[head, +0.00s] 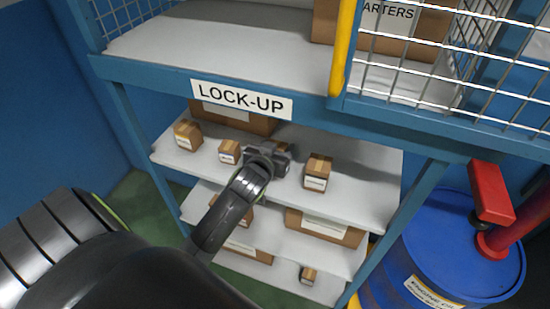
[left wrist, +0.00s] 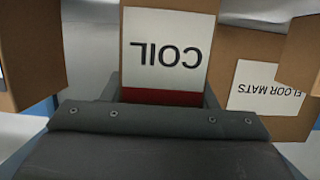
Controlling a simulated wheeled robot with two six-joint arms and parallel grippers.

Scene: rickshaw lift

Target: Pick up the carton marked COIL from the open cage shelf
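The carton marked COIL (left wrist: 165,45) fills the upper middle of the left wrist view, with its white label upside down and a red band along one edge. In the head view it is hidden behind my left gripper (head: 270,155). That gripper reaches over the middle shelf. In the left wrist view the fingers of my left gripper (left wrist: 163,92) lie along both sides of the carton with no clear gap, and look shut on it. I cannot tell whether the carton is off the shelf. My right gripper is out of view.
The cage shelf (head: 375,165), under a LOCK-UP sign (head: 241,100), holds small cartons left (head: 229,151) and right (head: 317,172) of my gripper. A FLOOR MATS carton (left wrist: 262,95) stands behind. A blue post (head: 400,225) and blue drum (head: 455,240) are at right.

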